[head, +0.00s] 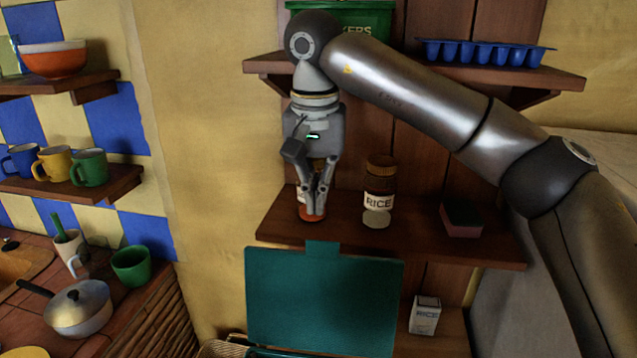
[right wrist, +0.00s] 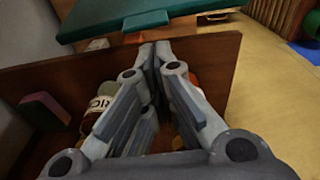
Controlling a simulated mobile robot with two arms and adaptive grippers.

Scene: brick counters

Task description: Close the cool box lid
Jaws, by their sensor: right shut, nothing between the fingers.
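The teal cool box lid (head: 322,300) stands open, its broad flat face towards me, below the middle wooden shelf. A small tab (head: 322,248) sticks up from its top edge. The lid also shows at the top of the right wrist view (right wrist: 150,20). The cool box body is mostly out of the picture below. My right gripper (head: 316,212) points down in front of the middle shelf, above the lid's top edge and apart from it. Its fingers are shut and empty, and they also show in the right wrist view (right wrist: 153,52). My left gripper is not in view.
On the middle shelf (head: 430,240) stand a jar with an orange base (head: 311,214) behind my fingers, a rice jar (head: 378,192) and a pink and dark sponge (head: 461,218). A rice box (head: 425,315) stands lower right. A counter with a pan (head: 78,308) is left.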

